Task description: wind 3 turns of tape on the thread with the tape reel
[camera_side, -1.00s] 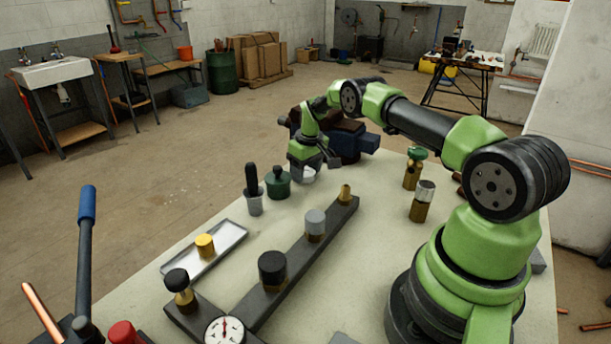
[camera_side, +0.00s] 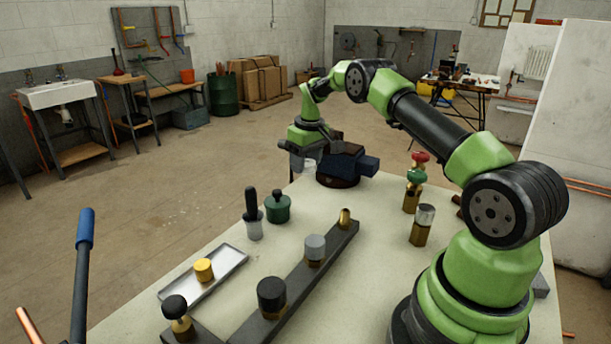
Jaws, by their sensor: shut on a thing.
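My gripper (camera_side: 304,158) is at the far end of the bench, raised above the bench top, just left of the dark vise. It is shut on a small whitish thing (camera_side: 309,167), which looks like the tape reel. The fingers partly hide it. A small brass stub (camera_side: 345,218) stands at the far end of a dark bar and looks like the thread. My gripper is apart from it, beyond it and to the left. Any tape on the stub is too small to tell.
The dark bar (camera_side: 328,243) also carries grey-capped and black-capped fittings. A dark blue vise (camera_side: 345,165) stands beside my gripper. A green pot (camera_side: 278,208), a tray (camera_side: 222,268) and brass valves (camera_side: 412,198) stand around.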

